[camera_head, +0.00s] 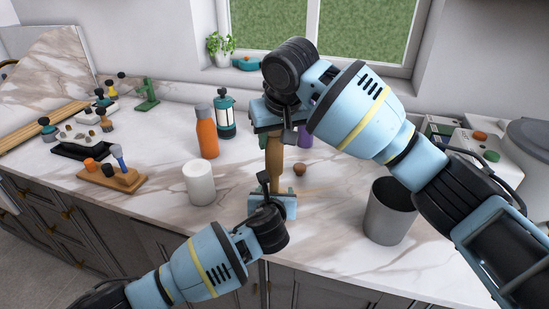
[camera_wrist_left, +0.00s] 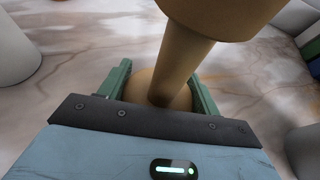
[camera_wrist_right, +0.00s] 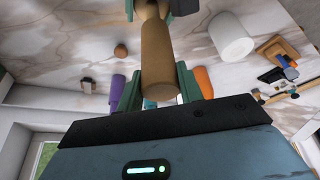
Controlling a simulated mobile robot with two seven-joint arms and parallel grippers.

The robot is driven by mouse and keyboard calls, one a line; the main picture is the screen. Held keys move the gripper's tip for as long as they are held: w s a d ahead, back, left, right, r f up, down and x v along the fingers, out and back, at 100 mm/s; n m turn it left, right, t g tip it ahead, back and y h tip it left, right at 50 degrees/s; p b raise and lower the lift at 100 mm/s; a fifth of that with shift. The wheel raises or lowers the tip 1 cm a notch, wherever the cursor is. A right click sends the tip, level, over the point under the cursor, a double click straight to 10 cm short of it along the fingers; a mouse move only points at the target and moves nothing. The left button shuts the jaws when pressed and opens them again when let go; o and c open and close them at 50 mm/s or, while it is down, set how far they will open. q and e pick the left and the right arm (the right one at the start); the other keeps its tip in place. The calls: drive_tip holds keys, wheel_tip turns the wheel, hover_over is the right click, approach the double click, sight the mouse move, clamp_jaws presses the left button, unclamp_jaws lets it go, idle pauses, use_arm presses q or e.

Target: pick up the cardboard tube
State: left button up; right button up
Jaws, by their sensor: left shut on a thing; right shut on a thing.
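The cardboard tube (camera_head: 274,165) is tan-brown and stands roughly upright above the counter, between my two grippers. My right gripper (camera_head: 275,132) comes from above and is shut on its upper part. My left gripper (camera_head: 271,190) comes from the front and is shut on its lower part. In the left wrist view the tube (camera_wrist_left: 185,55) has a slim shaft, a wider top and a rounded lower part between the fingers. In the right wrist view it (camera_wrist_right: 158,50) runs away from the fingers towards the other gripper.
An orange bottle (camera_head: 207,135), a teal lantern (camera_head: 226,118) and a white cylinder (camera_head: 200,185) stand to the left. A grey bin (camera_head: 385,222) stands to the right. A small brown knob (camera_head: 300,169) lies close by. A wooden peg block (camera_head: 112,178) sits further left.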

wheel_tip(320, 180, up, 10)
idle(0.3)
use_arm(q)
drive_tip(key=o, duration=1.2)
drive_tip(key=v, duration=1.2)
drive_tip(key=shift+s+f, duration=0.1)
drive_tip(key=shift+f, duration=0.05)
